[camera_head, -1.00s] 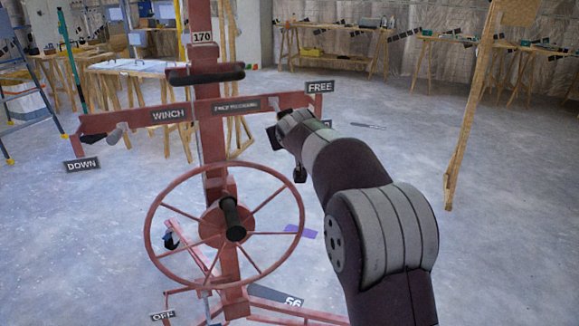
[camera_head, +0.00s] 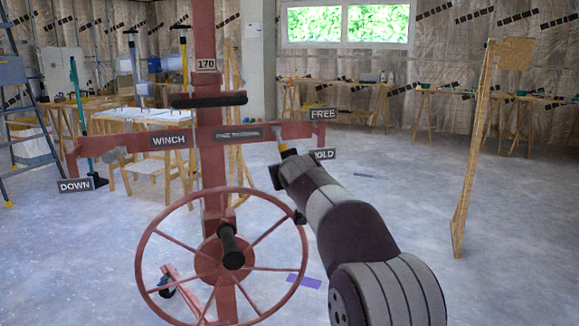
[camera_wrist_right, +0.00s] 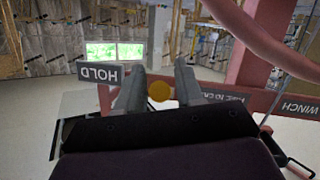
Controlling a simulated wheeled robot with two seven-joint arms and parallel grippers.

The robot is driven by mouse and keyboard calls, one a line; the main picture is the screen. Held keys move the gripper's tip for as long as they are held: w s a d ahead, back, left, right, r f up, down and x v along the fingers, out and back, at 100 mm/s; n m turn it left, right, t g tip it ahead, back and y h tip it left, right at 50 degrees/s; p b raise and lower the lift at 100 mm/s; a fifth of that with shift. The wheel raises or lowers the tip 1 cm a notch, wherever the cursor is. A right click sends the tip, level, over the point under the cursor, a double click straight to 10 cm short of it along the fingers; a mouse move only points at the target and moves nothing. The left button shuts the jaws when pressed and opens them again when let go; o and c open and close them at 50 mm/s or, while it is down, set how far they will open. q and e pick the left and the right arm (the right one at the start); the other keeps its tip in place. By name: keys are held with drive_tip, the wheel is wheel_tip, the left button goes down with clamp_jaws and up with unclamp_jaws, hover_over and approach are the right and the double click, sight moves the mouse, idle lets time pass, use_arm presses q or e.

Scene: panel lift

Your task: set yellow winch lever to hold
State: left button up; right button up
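The yellow winch lever (camera_head: 283,146) shows as a small yellow piece at the right end of the red crossbar (camera_head: 190,137), between the FREE sign (camera_head: 324,114) and the HOLD sign (camera_head: 323,155). My right gripper (camera_head: 279,168) is just below and in front of it. In the right wrist view, a round yellow knob (camera_wrist_right: 158,92) sits between the two fingers of my right gripper (camera_wrist_right: 160,85). The fingers stand apart with a gap visible, so the gripper looks open. The HOLD sign (camera_wrist_right: 98,73) appears upside down beside the left finger. The lever's shaft is mostly hidden. My left gripper is out of view.
The red post (camera_head: 207,110) carries a large red handwheel (camera_head: 140,262) with a black handle (camera_head: 230,245), close left of my right arm. A DOWN sign (camera_head: 76,185) hangs at the crossbar's left end. A wooden post (camera_head: 470,150) stands at right. The floor between is mostly clear.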

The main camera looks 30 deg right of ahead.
drive_tip(key=shift+o, duration=0.5)
drive_tip(key=shift+r, duration=0.2)
drive_tip(key=v, duration=1.2)
drive_tip(key=shift+s+b, duration=0.3)
